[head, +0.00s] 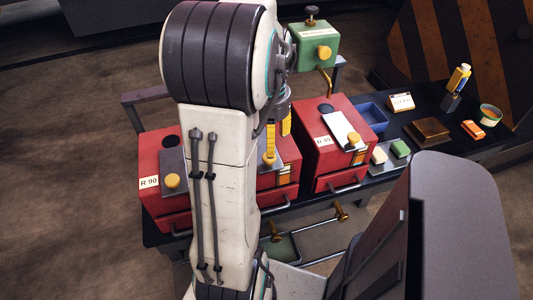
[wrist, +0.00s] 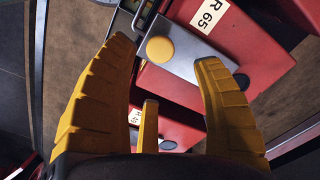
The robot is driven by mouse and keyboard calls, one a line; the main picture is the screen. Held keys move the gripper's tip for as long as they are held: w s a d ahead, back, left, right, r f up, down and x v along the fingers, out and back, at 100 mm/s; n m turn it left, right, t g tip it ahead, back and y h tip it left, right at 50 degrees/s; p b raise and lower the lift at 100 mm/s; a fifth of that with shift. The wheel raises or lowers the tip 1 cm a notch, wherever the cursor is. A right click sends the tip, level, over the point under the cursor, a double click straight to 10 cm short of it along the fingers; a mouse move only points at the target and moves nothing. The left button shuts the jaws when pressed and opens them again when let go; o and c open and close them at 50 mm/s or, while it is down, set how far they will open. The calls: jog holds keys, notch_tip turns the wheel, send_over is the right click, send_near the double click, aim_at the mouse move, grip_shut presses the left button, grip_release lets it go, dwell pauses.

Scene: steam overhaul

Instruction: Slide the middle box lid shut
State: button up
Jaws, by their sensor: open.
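The middle red box (head: 283,179) is partly hidden behind my arm in the head view. Its grey sliding lid (head: 290,154) shows only in part, and its round opening is hidden there. In the wrist view a red box labelled R 65 (wrist: 245,40) has a grey lid (wrist: 190,60) with a round yellow knob (wrist: 159,49). My gripper (head: 278,143) is over the middle box with its yellow fingers pointing down. In the wrist view my gripper (wrist: 165,52) is open and empty, and the knob appears between its fingertips. I cannot tell whether they touch it.
A green box (head: 314,45) stands behind. A blue tray (head: 371,117), soaps (head: 400,148) and small items lie on the right.

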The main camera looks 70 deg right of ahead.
jog(key=shift+f+b, duration=0.4)
jog(key=shift+f, duration=3.05)
jog(key=shift+c, duration=0.3)
